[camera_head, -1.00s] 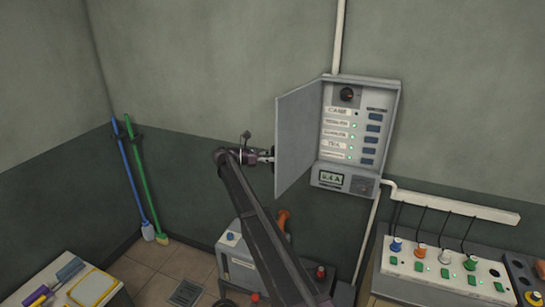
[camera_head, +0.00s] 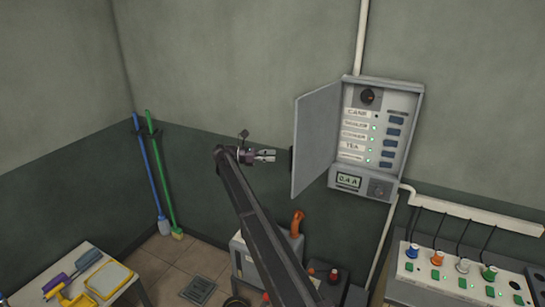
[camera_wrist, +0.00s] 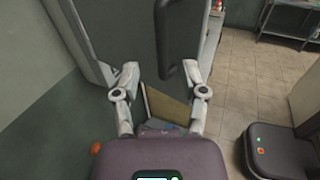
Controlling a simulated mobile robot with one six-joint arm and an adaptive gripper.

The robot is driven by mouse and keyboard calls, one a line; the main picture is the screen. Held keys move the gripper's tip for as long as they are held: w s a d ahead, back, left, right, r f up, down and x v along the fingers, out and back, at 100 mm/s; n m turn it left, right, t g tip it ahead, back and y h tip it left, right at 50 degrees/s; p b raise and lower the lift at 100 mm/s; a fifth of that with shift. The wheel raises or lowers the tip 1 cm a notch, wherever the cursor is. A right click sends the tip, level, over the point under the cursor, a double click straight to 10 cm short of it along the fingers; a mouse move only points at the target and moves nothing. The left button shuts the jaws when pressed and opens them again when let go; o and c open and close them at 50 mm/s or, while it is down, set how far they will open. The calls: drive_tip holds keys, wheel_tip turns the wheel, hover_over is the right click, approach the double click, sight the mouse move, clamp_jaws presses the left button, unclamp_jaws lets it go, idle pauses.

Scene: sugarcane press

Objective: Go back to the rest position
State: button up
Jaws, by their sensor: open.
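My gripper (camera_head: 265,155) is at the end of my raised arm, just left of the open door (camera_head: 317,140) of the grey wall panel (camera_head: 377,135). A small gap shows between the fingertips and the door. In the wrist view my gripper (camera_wrist: 165,80) has its two fingers spread apart with nothing held. The door's dark handle (camera_wrist: 162,40) stands beyond the fingertips. The panel is open and shows labelled rows with green lights, dark switches, a knob on top and a display reading 0.4 A.
A bench with coloured plugs (camera_head: 462,265) stands at the right. A machine with an orange handle (camera_head: 297,223) is below my arm. A small table (camera_head: 75,275) is at lower left, and blue and green brooms (camera_head: 163,180) lean in the corner. The wall left of my gripper is clear.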

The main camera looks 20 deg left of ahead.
idle(0.3)
drive_tip(key=s+d+f+t+y+b, duration=0.2)
drive_tip(key=s+d+f+y, duration=0.5)
drive_tip(key=s+d+f, duration=0.25)
drive_tip(key=s+d+f+m+g+y, duration=0.2)
drive_tip(key=d+f+m, duration=0.2)
drive_tip(key=d, duration=0.6)
drive_tip(key=s+d+f+m+g+y, duration=0.1)
drive_tip(key=s+d+f+m+g, duration=0.2)
drive_tip(key=d, duration=0.6)
drive_tip(key=s+d+f+m+g+y+b, duration=0.1)
drive_tip(key=s+d+f+m+y, duration=0.2)
drive_tip(key=s+d+m, duration=0.4)
drive_tip(key=s+d+f+m+g+y+b, duration=0.1)
drive_tip(key=s+d+f+m+y, duration=0.2)
drive_tip(key=s+d+m, duration=0.4)
drive_tip(key=s+d+y, duration=0.1)
drive_tip(key=s+d, duration=0.3)
drive_tip(key=d, duration=0.1)
drive_tip(key=shift+d, duration=0.2)
drive_tip(key=shift+f, duration=0.1)
